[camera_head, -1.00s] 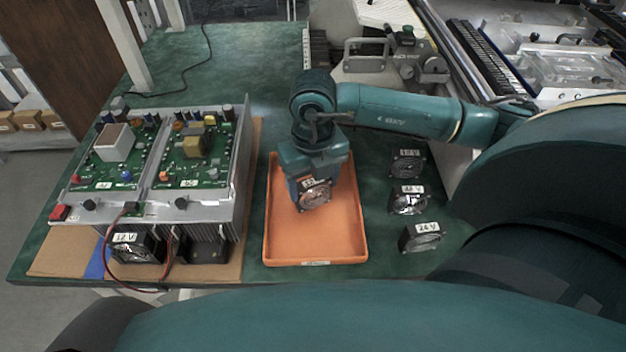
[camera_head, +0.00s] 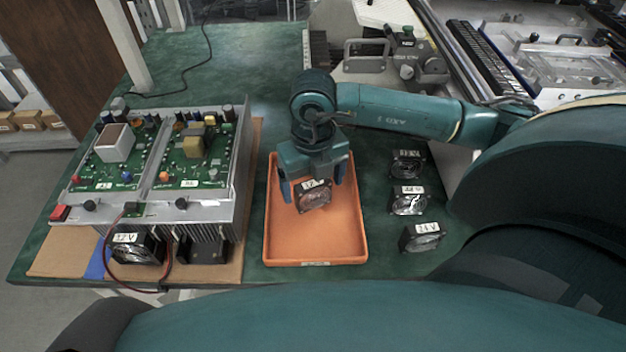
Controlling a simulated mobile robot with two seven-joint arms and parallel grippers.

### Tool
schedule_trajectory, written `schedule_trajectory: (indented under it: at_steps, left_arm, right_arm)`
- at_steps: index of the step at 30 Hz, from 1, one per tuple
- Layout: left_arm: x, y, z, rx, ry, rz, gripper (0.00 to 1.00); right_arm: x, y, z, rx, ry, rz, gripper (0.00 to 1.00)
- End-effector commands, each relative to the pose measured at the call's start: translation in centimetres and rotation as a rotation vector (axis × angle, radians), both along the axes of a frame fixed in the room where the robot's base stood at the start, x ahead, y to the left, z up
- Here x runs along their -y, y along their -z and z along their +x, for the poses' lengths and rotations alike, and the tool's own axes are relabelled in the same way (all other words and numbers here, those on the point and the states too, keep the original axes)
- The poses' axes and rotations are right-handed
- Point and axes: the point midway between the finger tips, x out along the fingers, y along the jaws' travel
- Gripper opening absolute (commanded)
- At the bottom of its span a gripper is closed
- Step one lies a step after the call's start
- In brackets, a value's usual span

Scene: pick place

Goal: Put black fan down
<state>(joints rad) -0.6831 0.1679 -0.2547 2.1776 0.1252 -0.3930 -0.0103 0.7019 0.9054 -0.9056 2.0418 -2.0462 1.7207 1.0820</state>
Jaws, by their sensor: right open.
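A black fan (camera_head: 314,196) with a white label on its top edge stands in the orange tray (camera_head: 315,251), in the tray's upper middle. My right gripper (camera_head: 312,183) is over the tray, with its fingers spread to the left and right of the fan. The left finger shows clear of the fan's side. The far side of the fan and its base are partly hidden. My left gripper is not in view.
Three more labelled black fans, one of them the nearest (camera_head: 422,237), stand in a column right of the tray. A metal unit with green circuit boards (camera_head: 197,160) and fans at its front stands left. The tray's front part is empty.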

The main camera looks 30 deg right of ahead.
Motion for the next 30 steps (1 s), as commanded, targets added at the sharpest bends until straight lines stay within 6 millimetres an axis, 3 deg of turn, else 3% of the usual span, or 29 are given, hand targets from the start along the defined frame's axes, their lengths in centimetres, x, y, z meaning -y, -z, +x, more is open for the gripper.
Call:
schedule_trajectory:
  at_steps: [15,21,30]
  left_arm:
    - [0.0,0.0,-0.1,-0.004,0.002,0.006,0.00]
    - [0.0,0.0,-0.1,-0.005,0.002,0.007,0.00]
    - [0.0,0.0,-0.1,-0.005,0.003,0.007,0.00]
  right_arm:
    - [0.0,-10.2,0.1,0.005,-0.001,0.001,0.85]
    - [0.0,-11.7,0.1,0.003,0.000,0.002,0.85]
    - [0.0,-11.8,0.0,0.002,0.000,0.001,0.85]
